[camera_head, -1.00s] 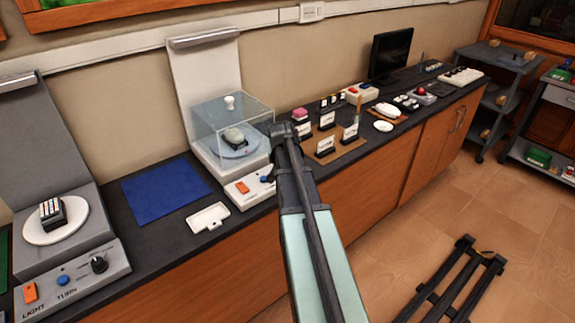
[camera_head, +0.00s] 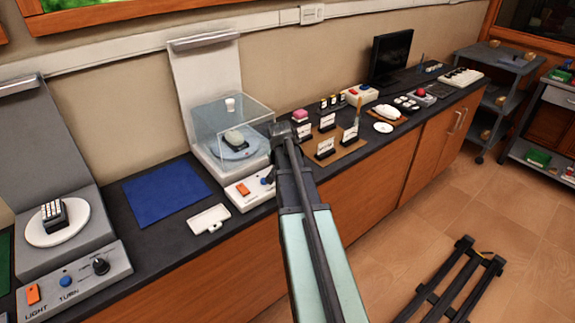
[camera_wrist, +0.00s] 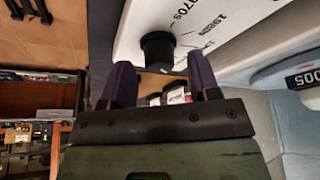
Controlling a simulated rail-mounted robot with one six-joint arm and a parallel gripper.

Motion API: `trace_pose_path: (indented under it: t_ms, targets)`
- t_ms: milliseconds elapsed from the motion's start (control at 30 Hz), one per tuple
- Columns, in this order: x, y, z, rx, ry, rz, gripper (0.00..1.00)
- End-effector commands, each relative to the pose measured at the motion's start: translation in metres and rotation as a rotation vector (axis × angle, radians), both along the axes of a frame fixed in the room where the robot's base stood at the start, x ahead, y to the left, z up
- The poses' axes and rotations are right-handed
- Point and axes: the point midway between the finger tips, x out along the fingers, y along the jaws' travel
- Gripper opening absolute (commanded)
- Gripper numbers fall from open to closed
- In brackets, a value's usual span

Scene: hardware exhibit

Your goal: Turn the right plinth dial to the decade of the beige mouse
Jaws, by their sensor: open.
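The right plinth (camera_head: 195,100) is white, with a clear cover (camera_head: 255,115) over a beige-grey mouse (camera_head: 234,138) on a round turntable. Its front panel has an orange button (camera_head: 243,190) and a blue button (camera_head: 266,181); my arm hides the dial there. In the wrist view, the black dial (camera_wrist: 157,50) stands on the white panel beside printed decades, 1970s and 1980s being partly readable. My gripper (camera_wrist: 160,62) is open, its two purple fingers on either side of the dial. Contact cannot be told. The dial's pointer is not visible.
A left plinth with its own dial (camera_head: 101,266) holds a dark keypad device (camera_head: 54,216). A blue mat (camera_head: 166,193) and a white card (camera_head: 208,219) lie between the plinths. Small label stands (camera_head: 325,148) crowd the counter to the right. A plate reading 2005 (camera_wrist: 303,78) shows beside the panel.

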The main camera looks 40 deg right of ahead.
Motion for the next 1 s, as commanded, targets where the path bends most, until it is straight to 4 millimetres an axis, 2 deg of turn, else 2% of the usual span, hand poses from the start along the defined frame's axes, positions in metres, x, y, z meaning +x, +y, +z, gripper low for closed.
trace_pose_path:
  t_ms: [33, 200, 300, 400, 900, 967, 1000]
  targets:
    - [-0.003, 0.003, 0.016, 0.0, 0.0, 0.0, 0.56]
    - [-0.012, 0.016, 0.058, 0.0, 0.0, 0.001, 0.56]
    - [-0.017, 0.024, 0.08, 0.0, 0.0, 0.002, 0.56]
    - [-0.021, 0.029, 0.092, 0.0, 0.0, 0.001, 0.56]
    - [-0.022, 0.031, 0.09, -0.002, 0.006, 0.011, 0.56]
    - [-0.027, 0.034, 0.088, 0.008, 0.044, 0.058, 0.56]
    - [-0.041, 0.046, 0.086, 0.033, 0.094, 0.116, 0.56]
